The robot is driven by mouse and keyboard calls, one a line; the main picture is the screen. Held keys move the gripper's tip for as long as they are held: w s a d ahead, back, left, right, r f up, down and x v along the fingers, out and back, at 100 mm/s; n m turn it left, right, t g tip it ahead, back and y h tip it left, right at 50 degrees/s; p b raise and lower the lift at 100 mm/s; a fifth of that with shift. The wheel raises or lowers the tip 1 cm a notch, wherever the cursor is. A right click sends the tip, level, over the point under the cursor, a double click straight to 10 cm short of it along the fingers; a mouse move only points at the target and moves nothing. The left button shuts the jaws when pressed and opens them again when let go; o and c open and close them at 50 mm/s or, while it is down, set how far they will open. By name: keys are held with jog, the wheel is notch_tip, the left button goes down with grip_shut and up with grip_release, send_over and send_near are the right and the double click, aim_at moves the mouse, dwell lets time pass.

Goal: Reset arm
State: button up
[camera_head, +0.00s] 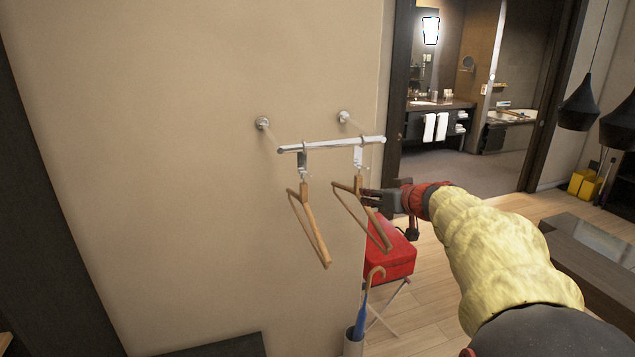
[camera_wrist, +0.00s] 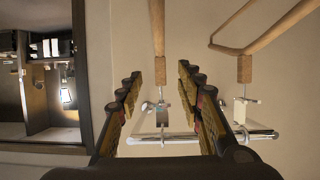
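My gripper (camera_head: 374,198) is beside the right wooden hanger (camera_head: 374,229), near its upper part, in the head view. In the wrist view my gripper (camera_wrist: 160,80) has its two fingers spread wide. The neck of the right hanger (camera_wrist: 157,35) shows in the gap between them, with clear space on both sides. Both hangers hang from a chrome wall rail (camera_head: 332,144). The left hanger (camera_head: 313,228) is apart from my gripper. It also shows at the right of the wrist view (camera_wrist: 245,68). The far fingertip is partly hidden in the head view.
A red case (camera_head: 393,256) stands on a folding rack behind and below my gripper. An umbrella holder (camera_head: 353,343) stands by the wall corner. A low dark table (camera_head: 598,243) and black pendant lamps (camera_head: 579,106) are to the right. Floor lies open towards the bathroom.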

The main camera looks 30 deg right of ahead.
jog(key=s+a+f+n+g+y+b, duration=0.1)
jog(key=s+a+f+y, duration=0.15)
jog(key=a, duration=0.75)
jog(key=s+a+f+n+g+y, duration=0.1)
jog(key=s+a+f, duration=0.15)
jog(key=a, duration=0.65)
jog(key=s+a+f+n+g+y+b, duration=0.15)
jog(key=s+a, duration=0.25)
jog(key=a, duration=0.6)
jog(key=s+a+f+g+h, duration=0.1)
jog(key=s+a+f+g, duration=0.1)
jog(key=s+f, duration=0.3)
jog(key=s+a+f+g+h+b, duration=0.1)
jog(key=s+a+f, duration=0.4)
jog(key=s, duration=0.9)
jog(key=shift+a+f+m+g+b, duration=0.2)
jog(key=shift+f+m+g+b, duration=0.1)
jog(key=shift+f+m+g, duration=0.2)
jog(key=shift+w, duration=0.1)
jog(key=shift+c, duration=0.9)
jog(key=shift+a, duration=0.15)
